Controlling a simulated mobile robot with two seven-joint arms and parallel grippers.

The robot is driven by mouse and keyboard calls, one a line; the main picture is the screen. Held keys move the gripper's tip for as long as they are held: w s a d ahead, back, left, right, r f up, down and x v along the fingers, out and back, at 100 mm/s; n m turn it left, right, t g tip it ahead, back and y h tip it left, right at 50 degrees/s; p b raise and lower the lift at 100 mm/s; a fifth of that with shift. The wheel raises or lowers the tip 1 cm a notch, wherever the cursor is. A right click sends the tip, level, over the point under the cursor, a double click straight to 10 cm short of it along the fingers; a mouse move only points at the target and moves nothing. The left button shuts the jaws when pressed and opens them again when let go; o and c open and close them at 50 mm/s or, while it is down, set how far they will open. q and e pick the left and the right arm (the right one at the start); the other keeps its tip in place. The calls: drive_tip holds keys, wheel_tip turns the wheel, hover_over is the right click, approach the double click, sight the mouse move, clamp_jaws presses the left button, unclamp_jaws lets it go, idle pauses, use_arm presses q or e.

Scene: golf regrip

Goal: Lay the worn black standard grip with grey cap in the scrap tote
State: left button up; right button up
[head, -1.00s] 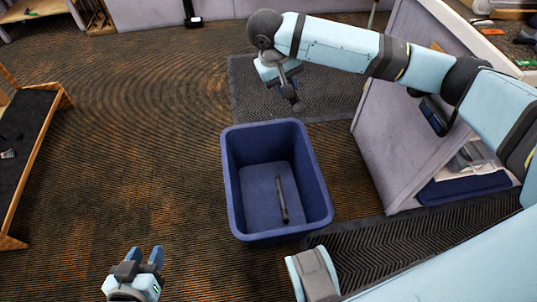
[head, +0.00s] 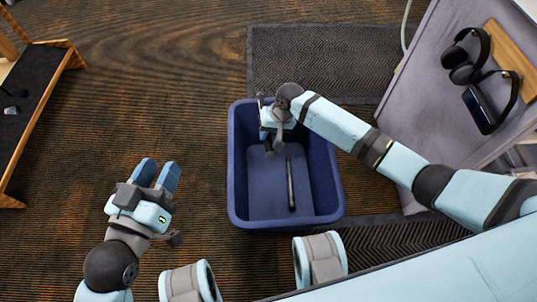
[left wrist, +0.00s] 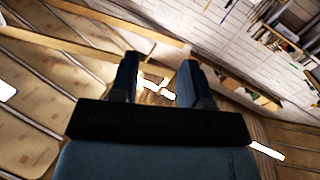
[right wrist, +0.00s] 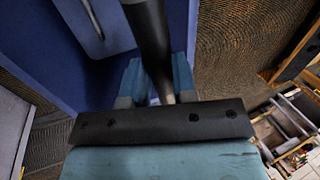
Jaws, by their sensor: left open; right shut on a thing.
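The scrap tote (head: 236,195) is a blue open bin on the floor. My right gripper (head: 274,138) is over the back part of the tote, shut on a dark grip. In the right wrist view the held black grip (right wrist: 149,38) runs up from between the fingers, with a greyish end near the jaws; its cap is not clear. Another dark grip (head: 290,185) lies on the tote floor, also seen in the right wrist view (right wrist: 92,18). My left gripper (head: 157,174) is open and empty, left of the tote.
A black mat (head: 325,60) lies behind the tote. A grey panel at right carries headphones (head: 462,72) and a phone (head: 480,110). A wood-framed bench (head: 40,105) stands at far left. The floor between bench and tote is clear.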

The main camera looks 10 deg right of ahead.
use_arm(q)
drive_tip(key=shift+w+a+f+m+t+h+b, duration=0.25)
drive_tip(key=shift+w+f+m+b, duration=0.4)
drive_tip(key=shift+b, duration=1.15)
drive_tip(key=shift+w+f+m+g+h+b, duration=0.1)
drive_tip(key=shift+w+f+m+h+b, duration=0.3)
drive_tip(key=shift+m+b, duration=1)
drive_tip(key=shift+w+a+f+m+t+h+b, duration=0.25)
drive_tip(key=shift+f+b, duration=0.4)
drive_tip(key=shift+b, duration=1.6)
use_arm(e)
wheel_tip(320, 180, down, 25)
drive_tip(key=s+y, duration=0.1)
drive_tip(key=s, duration=0.1)
drive_tip(key=shift+a+m+t, duration=0.3)
drive_tip(key=shift+m, duration=0.1)
use_arm(q)
drive_tip(key=shift+d+r+p, duration=0.1)
drive_tip(key=shift+r+p, duration=0.2)
use_arm(e)
drive_tip(key=o, duration=1)
drive_tip(key=shift+c, duration=0.2)
